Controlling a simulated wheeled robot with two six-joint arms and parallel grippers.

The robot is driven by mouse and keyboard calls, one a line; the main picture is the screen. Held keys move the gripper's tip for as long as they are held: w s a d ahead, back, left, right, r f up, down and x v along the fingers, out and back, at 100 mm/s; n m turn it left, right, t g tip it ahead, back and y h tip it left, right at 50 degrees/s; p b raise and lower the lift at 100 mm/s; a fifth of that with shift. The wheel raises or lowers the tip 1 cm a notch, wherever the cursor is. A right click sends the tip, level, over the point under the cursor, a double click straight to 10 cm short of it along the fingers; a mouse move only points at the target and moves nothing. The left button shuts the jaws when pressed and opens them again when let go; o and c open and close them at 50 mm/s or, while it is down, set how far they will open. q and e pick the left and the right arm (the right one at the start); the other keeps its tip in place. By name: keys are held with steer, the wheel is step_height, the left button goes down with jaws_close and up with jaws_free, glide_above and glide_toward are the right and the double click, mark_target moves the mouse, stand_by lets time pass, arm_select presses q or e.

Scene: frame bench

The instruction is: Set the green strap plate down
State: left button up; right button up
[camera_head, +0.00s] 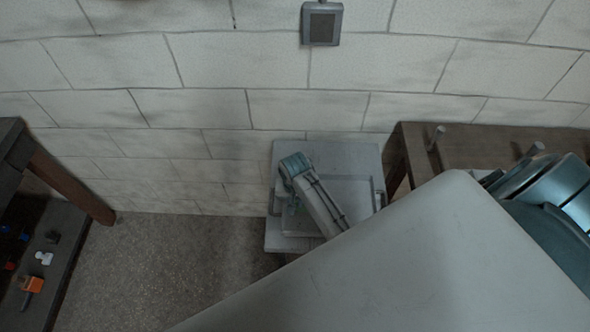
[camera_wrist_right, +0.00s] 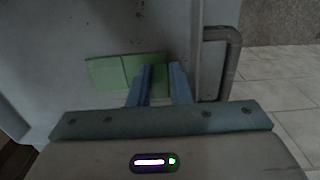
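The green strap plate (camera_wrist_right: 112,71) shows in the right wrist view as a flat, light green piece against a grey surface. My right gripper (camera_wrist_right: 160,70) has its two blue-grey fingers close together near the plate's right end, with darker green filling the narrow gap between them. It looks shut on the plate. Whether the plate rests on the surface or hangs just above it I cannot tell. In the head view my right gripper (camera_head: 281,195) points down over the grey cart (camera_head: 350,152), and the plate is mostly hidden. My left gripper is not in view.
The cart has a raised rim and a bent side handle (camera_wrist_right: 229,58). A wooden bench (camera_head: 470,145) stands close to its right. A dark shelf (camera_head: 45,265) with small coloured parts is at the left. The floor (camera_head: 170,260) between is clear. A block wall is behind.

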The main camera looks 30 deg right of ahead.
steer(key=o, duration=0.4)
steer(key=shift+c, duration=0.2)
steer(key=shift+r, duration=0.1)
step_height(320, 180, up, 12)
steer(key=b, duration=0.3)
